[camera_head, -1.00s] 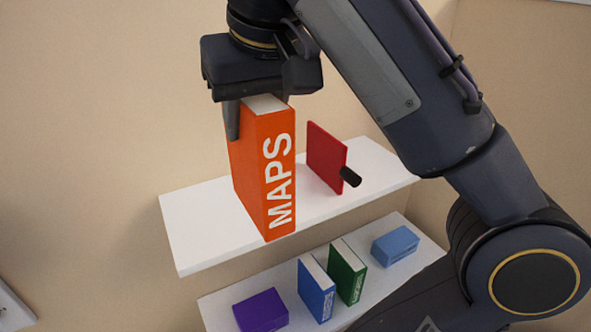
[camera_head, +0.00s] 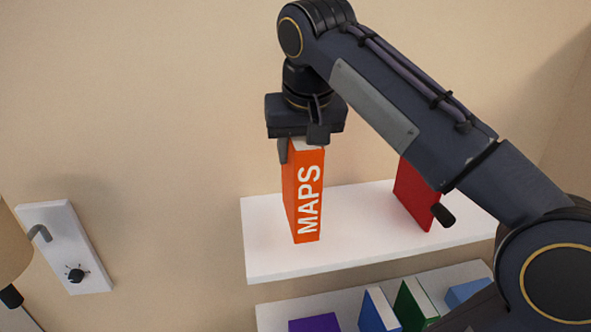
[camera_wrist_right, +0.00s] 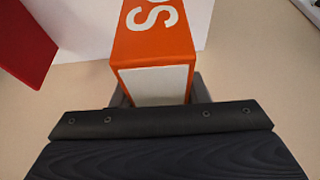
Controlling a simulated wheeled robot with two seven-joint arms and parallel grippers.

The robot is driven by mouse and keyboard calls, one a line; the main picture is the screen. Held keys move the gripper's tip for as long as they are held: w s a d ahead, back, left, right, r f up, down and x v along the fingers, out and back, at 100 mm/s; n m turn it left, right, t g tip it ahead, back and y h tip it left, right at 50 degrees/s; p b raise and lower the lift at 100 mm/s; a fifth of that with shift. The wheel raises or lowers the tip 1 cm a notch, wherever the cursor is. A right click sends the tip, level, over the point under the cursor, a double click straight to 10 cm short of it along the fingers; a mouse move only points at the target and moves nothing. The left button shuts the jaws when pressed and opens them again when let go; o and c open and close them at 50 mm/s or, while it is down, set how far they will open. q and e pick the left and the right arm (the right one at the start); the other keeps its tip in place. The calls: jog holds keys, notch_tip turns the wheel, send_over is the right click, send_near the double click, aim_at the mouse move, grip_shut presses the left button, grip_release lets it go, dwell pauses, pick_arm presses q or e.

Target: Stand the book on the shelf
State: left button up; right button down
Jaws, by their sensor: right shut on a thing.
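The orange book marked MAPS (camera_head: 308,200) is upright at the left part of the upper white shelf (camera_head: 365,235). Its lower end appears at the shelf's surface; I cannot tell whether it touches. My right gripper (camera_head: 303,148) is above the book and shut on its top end. In the right wrist view the book (camera_wrist_right: 152,42) sits between the fingers (camera_wrist_right: 158,92), its pale page end facing the camera. My left gripper is not in view.
The lower shelf (camera_head: 290,313) holds a purple box (camera_head: 314,323), a blue book (camera_head: 378,310), a green book (camera_head: 413,303) and a light blue box (camera_head: 466,292). A wall plate with a hook (camera_head: 62,245) is at left.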

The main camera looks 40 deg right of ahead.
jog(key=x, duration=0.3)
jog(key=a+x, duration=0.1)
jog(key=x, duration=0.1)
jog(key=shift+s+d+f, duration=0.1)
jog(key=shift+f, duration=0.15)
jog(key=c, duration=0.8)
grip_release()
